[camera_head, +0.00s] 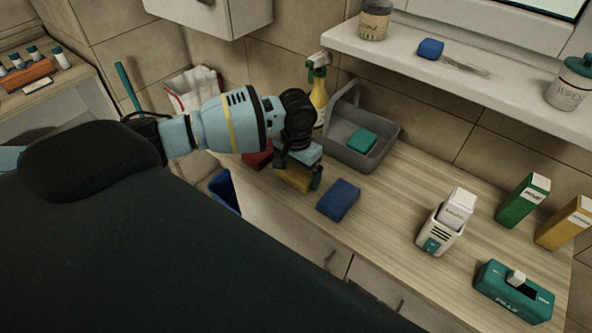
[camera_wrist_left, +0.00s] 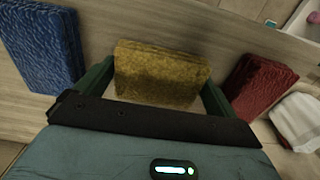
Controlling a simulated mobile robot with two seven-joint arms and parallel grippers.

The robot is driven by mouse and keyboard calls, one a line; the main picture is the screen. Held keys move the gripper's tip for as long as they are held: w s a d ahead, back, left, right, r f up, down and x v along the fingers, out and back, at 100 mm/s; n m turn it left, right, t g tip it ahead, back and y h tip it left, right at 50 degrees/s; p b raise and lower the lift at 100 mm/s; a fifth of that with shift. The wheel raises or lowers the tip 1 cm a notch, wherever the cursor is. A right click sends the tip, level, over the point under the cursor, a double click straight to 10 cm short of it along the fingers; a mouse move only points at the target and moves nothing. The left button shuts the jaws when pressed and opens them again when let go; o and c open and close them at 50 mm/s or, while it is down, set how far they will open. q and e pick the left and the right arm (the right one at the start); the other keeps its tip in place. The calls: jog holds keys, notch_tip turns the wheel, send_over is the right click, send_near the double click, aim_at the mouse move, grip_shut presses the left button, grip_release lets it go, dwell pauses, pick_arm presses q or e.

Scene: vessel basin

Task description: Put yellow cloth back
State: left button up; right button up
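The folded yellow cloth (camera_head: 293,180) lies near the front edge of the wooden counter, partly hidden under my left gripper in the head view. In the left wrist view, the yellow cloth (camera_wrist_left: 160,75) sits between the two green fingers of my left gripper (camera_wrist_left: 158,85). One finger is on each side, close to the cloth's edges, and the gripper is spread wide. In the head view my left gripper (camera_head: 300,175) points down over the cloth. My right gripper is not in view.
A blue cloth (camera_head: 338,200) and a red cloth (camera_head: 258,158) lie on either side. A grey caddy (camera_head: 385,150) with a teal sponge (camera_head: 362,140) and a spray bottle (camera_head: 318,92) stand behind. Boxes, including a green one (camera_head: 522,200), stand at right.

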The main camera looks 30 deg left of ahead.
aim_at(297, 171)
pick_arm(q)
jog(key=shift+s+f, duration=0.35)
jog(key=shift+f, duration=0.4)
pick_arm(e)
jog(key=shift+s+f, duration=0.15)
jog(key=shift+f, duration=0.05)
pick_arm(q)
jog(key=shift+r, duration=0.15)
notch_tip(297, 171, up, 14)
jog(key=p, duration=0.1)
jog(key=shift+w+f, duration=0.25)
jog(key=shift+w, duration=0.05)
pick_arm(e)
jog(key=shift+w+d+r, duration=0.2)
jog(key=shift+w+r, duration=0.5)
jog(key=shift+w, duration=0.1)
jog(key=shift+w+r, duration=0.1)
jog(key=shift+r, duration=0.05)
